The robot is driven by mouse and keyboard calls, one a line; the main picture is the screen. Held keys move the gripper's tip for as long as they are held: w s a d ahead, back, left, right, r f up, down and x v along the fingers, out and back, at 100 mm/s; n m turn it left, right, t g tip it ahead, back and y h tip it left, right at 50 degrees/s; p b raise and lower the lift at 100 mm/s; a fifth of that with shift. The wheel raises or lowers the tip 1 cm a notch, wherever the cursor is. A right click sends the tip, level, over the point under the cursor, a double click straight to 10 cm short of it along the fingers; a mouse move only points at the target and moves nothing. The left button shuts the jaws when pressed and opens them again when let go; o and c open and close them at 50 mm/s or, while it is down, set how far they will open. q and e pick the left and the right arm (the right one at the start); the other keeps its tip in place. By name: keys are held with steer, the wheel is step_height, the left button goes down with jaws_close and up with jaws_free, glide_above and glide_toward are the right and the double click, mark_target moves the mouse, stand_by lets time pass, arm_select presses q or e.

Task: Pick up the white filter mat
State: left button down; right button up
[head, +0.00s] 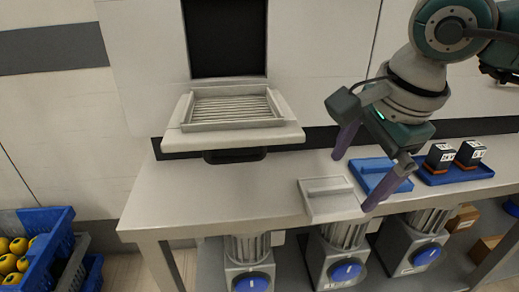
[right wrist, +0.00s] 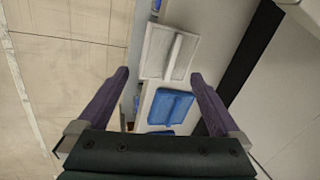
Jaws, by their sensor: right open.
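The white filter mat (head: 330,199) lies flat near the front edge of the table, with a raised bar along its middle. It also shows in the right wrist view (right wrist: 160,52), beyond the fingertips. A blue mat (head: 376,172) of similar shape lies to its right, partly behind my gripper in the head view. My right gripper (head: 358,182) is open and empty, its purple fingers spread above the table to the right of the white mat. In the right wrist view the gripper (right wrist: 160,78) has nothing between its fingers. My left gripper does not show.
A blue tray (head: 480,175) with two dark blocks stands at the right. A white slatted drawer (head: 232,124) juts out at the back. Motors with blue caps (head: 347,270) sit below the table. Blue crates of yellow fruit (head: 38,250) stand at left. The table's left part is clear.

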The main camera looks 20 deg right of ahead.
mark_target(337, 201)
steer(key=shift+f, duration=0.55)
steer(key=b+x, duration=0.1)
steer(key=x, duration=0.4)
steer(key=shift+w+a+f+b, duration=0.1)
steer(key=shift+a+f+b, duration=0.1)
steer(key=shift+b, duration=0.1)
steer(key=shift+d, duration=0.1)
steer(key=c, duration=1.3)
